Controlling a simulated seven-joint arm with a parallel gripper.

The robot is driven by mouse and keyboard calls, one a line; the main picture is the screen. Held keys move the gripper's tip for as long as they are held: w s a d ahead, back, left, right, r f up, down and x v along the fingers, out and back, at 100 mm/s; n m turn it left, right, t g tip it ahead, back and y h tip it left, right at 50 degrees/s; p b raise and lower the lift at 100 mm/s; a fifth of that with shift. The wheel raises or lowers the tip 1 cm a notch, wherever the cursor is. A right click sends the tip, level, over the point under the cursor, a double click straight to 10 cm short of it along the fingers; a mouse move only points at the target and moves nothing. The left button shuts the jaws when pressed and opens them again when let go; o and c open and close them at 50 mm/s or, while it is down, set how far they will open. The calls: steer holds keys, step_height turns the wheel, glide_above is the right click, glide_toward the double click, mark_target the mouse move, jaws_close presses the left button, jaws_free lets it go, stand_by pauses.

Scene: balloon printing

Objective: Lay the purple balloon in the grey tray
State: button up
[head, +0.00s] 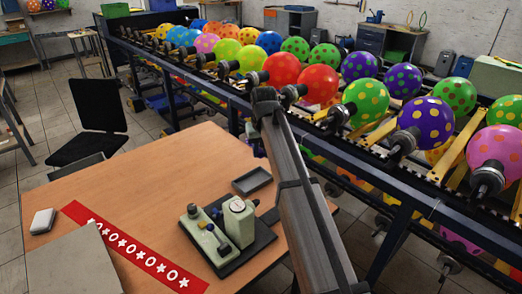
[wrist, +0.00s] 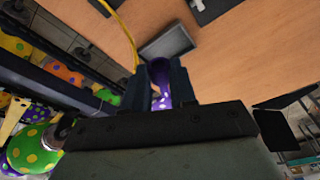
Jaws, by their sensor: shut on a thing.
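The purple balloon (wrist: 159,75) shows as a small dark purple shape between the fingers in the wrist view. A lighter purple patch with pale spots shows just below it. My gripper (wrist: 160,72) is shut on it. The grey tray (head: 252,181) lies empty near the table's far right edge. It also shows in the wrist view (wrist: 170,42), just beyond the fingertips in the picture.
The wooden table (head: 150,180) holds a red patterned strip (head: 135,248), a device on a dark base (head: 222,225) and a small white box (head: 42,221). A long rack of inflated balloons (head: 320,84) runs behind it. A black chair (head: 90,133) stands at left.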

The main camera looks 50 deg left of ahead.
steer(key=w+a+f+n+g, duration=0.2)
steer(key=w+a+f+n, duration=0.4)
steer(key=n, duration=0.5)
steer(key=n+g+h, duration=0.1)
steer(key=n+h, duration=0.1)
steer(key=n, duration=1)
glide_above(263, 176)
step_height(263, 176, down, 9)
steer(key=shift+w+f+n, duration=0.2)
steer(key=shift+w+n, duration=0.1)
steer(key=shift+f, duration=0.1)
steer(key=shift+f, duration=3.4)
steer(key=o, duration=1)
steer(key=w+r, duration=0.1)
steer(key=r, duration=0.8)
steer(key=w+r, duration=0.1)
steer(key=r, duration=0.3)
steer(key=shift+w+r, duration=0.25)
steer(key=shift+w, duration=0.1)
